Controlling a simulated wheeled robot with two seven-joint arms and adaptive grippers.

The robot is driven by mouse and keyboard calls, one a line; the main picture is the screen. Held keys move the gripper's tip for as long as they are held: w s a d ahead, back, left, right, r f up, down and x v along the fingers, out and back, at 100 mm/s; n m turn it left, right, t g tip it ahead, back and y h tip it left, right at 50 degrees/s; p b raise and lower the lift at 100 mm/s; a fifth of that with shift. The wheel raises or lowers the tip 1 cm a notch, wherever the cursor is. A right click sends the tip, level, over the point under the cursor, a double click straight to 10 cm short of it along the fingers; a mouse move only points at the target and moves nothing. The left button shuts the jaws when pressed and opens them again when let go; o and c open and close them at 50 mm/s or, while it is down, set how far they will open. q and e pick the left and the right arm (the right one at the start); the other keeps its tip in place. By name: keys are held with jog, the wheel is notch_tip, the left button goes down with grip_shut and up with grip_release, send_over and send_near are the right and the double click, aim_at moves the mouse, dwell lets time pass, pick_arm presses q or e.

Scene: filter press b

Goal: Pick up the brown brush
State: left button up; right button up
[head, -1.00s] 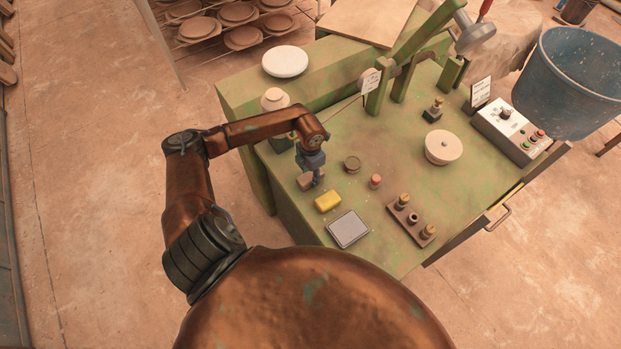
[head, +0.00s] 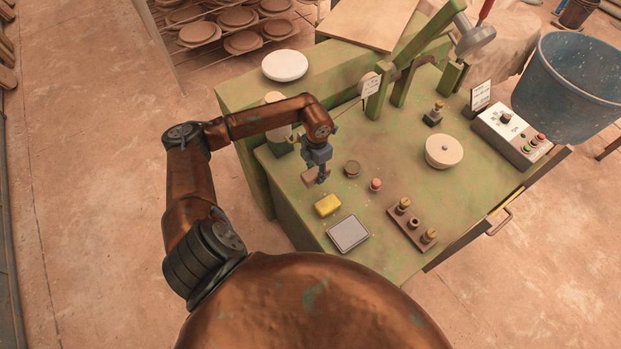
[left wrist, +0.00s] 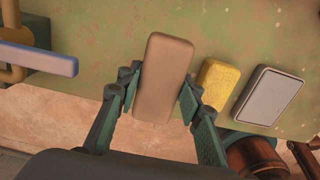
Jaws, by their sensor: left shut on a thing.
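The brown brush (left wrist: 165,78) is a tan-brown block with rounded edges. It sits between the two fingers of my left gripper (left wrist: 160,98) in the left wrist view, and both fingers press on its sides. In the head view my left gripper (head: 321,176) is shut on the brush (head: 310,176), which appears held a little above the green bench top near its left edge. Part of the brush is hidden behind the fingers there. My right gripper does not show.
A yellow sponge (head: 328,205) and a grey tray (head: 348,232) lie close by on the green bench (head: 390,190). A white bowl (head: 444,150) stands farther right.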

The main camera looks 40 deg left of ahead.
aim_at(327, 170)
pick_arm(q)
jog(key=w+r, duration=0.1)
jog(key=d+r, duration=0.1)
jog(key=w+d+r, duration=0.1)
jog(key=r, duration=0.1)
jog(key=shift+w+d, duration=0.25)
jog(key=shift+w, duration=0.1)
jog(key=w+d+r+b, duration=0.1)
jog(key=w+d+r, duration=0.2)
jog(key=w+d, duration=0.2)
jog(key=shift+w+d+r+b, duration=0.3)
jog(key=shift+w+d+b, duration=0.1)
jog(key=shift+d, duration=0.15)
jog(key=o, duration=0.6)
jog(key=c, duration=0.4)
